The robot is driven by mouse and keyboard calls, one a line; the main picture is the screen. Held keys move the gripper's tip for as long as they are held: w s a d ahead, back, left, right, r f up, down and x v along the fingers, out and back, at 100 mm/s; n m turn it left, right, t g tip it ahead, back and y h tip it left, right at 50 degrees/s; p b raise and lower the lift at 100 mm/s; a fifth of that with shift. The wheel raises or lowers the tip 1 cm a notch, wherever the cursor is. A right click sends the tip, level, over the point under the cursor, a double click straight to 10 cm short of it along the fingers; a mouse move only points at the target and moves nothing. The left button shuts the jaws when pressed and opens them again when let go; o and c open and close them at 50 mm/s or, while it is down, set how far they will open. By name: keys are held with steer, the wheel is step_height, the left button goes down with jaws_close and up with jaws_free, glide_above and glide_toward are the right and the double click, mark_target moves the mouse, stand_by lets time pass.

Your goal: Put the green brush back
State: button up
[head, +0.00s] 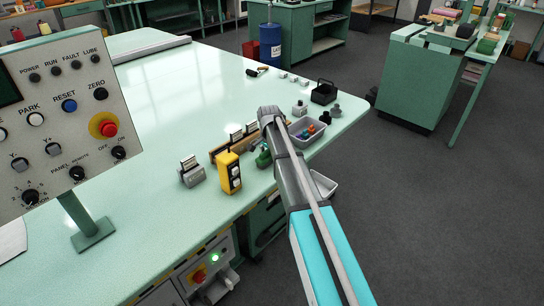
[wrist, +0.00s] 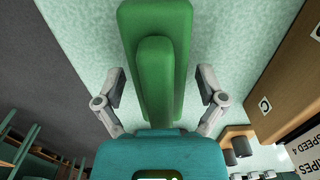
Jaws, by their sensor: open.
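The green brush (wrist: 160,70) fills the upper middle of the wrist view, a long block with a narrower raised handle along it. My gripper (wrist: 160,76) is open, with one finger on each side of the brush and a visible gap at both sides. In the head view a small green object (head: 263,156), probably the brush, shows on the table beside my arm. My fingers are not clear there. I cannot tell whether the brush touches the table.
A yellow box (head: 229,173), a grey block (head: 191,173) and a wooden rack (head: 218,152) stand close by on the pale green table (head: 170,100). A grey tray (head: 318,136) holds small coloured things behind my arm. The control panel (head: 62,120) rises at left. The table's middle is clear.

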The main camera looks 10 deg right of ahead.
steer(key=shift+r, duration=0.1)
step_height(320, 180, up, 12)
steer(key=p, duration=1.2)
stand_by(0.8)
steer(key=shift+s, duration=0.2)
steer(key=s+n, duration=1)
steer(key=s, duration=1.9)
steer(key=shift+s+d+n, duration=0.15)
steer(key=shift+d+n, duration=0.15)
steer(key=shift+n, duration=0.1)
